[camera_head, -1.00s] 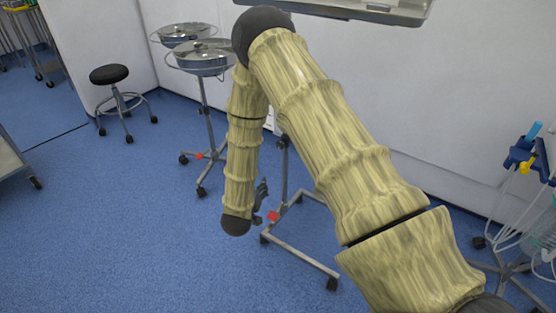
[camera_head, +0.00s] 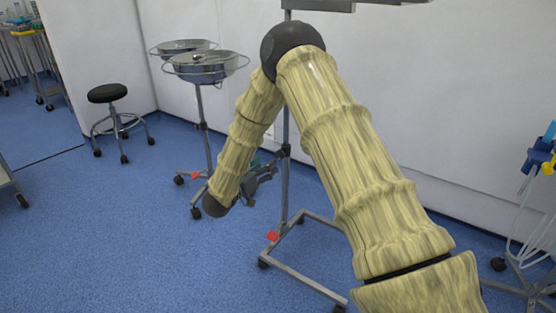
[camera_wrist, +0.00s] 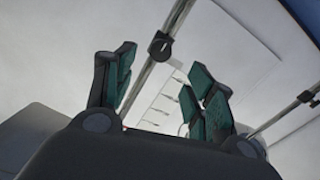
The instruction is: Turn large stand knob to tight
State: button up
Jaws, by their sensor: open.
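The large stand is a grey frame on casters with an upright pole (camera_head: 285,185) and a tray (camera_head: 320,5) cut off at the top of the head view. Its dark knob (camera_head: 285,150) sits on the pole, just above and right of my gripper (camera_head: 264,172). In the wrist view, a pole with a black knob (camera_wrist: 160,47) runs slantwise beyond and between my fingers. My gripper (camera_wrist: 165,68) is open, with green-padded fingers apart and nothing between them. The knob appears beyond the fingertips, not touched. Its tight or loose setting cannot be read.
Two basin stands (camera_head: 205,68) stand close behind my arm at left. A black stool (camera_head: 108,93) is farther left. A stand with blue holders and tubes (camera_head: 540,160) is at the right edge. A second pole clamp (camera_wrist: 305,97) shows at right in the wrist view. Blue floor is open at lower left.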

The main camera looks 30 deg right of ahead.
aim_at(279, 155)
jog(key=b+x, duration=0.2)
jog(key=x, duration=0.7)
jog(key=shift+b, duration=0.4)
jog(key=shift+a, duration=0.1)
jog(key=c, duration=1)
